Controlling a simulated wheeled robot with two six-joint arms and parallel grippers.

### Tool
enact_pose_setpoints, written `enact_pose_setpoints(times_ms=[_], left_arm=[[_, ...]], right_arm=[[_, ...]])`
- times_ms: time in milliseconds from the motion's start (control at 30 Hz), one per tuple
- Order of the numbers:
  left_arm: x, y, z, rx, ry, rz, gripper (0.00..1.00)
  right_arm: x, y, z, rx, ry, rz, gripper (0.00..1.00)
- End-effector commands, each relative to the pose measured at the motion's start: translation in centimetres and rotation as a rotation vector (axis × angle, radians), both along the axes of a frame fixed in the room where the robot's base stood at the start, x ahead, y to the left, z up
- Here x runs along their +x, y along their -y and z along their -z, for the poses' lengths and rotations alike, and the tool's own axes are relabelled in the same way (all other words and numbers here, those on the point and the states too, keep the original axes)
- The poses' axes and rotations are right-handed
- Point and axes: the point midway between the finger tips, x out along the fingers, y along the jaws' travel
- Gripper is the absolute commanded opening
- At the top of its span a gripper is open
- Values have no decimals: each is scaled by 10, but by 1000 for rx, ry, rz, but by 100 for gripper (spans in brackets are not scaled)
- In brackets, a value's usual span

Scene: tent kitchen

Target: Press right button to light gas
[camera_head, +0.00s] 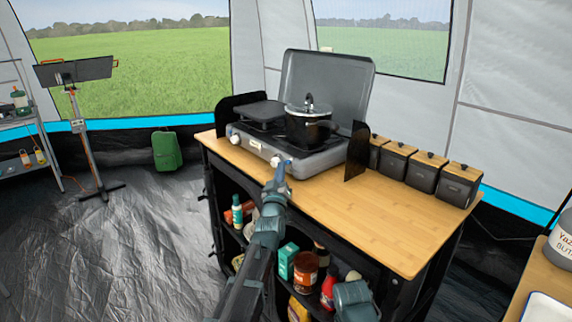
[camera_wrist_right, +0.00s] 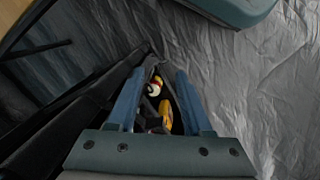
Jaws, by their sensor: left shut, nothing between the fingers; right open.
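The gas stove (camera_head: 254,146) stands on the wooden counter with its grey lid raised. Its front panel has a left knob (camera_head: 234,139) and a right knob (camera_head: 275,161). A dark pot with a glass lid (camera_head: 309,128) sits on the right burner. My left gripper (camera_head: 287,164) is shut and empty, its tips at the stove's front beside the right knob. Whether they touch is unclear, and the gripper hides part of the panel there. My right gripper (camera_wrist_right: 160,88) is open and empty in the right wrist view, above blurred shelf items.
The counter's front right (camera_head: 385,220) is bare. Dark canisters (camera_head: 425,170) line its back right edge, and a black side panel (camera_head: 357,150) stands beside the stove. Shelves below hold bottles and jars (camera_head: 305,270). Another table (camera_head: 530,285) is at the far right.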

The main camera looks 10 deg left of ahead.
Motion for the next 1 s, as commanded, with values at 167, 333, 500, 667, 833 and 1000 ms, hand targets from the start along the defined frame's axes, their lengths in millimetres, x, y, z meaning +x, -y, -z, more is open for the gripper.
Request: enact_pose_setpoints(times_ms=[167, 333, 500, 667, 833, 1000], left_arm=[[2, 1, 0, -1, 0, 0, 0], [4, 3, 0, -2, 0, 1, 0], [4, 3, 0, -2, 0, 1, 0], [4, 3, 0, -1, 0, 0, 0], [0, 1, 0, 0, 0, 0, 0], [-7, -4, 0, -1, 0, 0, 0]], right_arm=[[0, 0, 0, 0, 0, 0, 50], [0, 0, 0, 0, 0, 0, 50], [0, 0, 0, 0, 0, 0, 50], [0, 0, 0, 0, 0, 0, 50], [0, 0, 0, 0, 0, 0, 50], [0, 0, 0, 0, 0, 0, 50]])
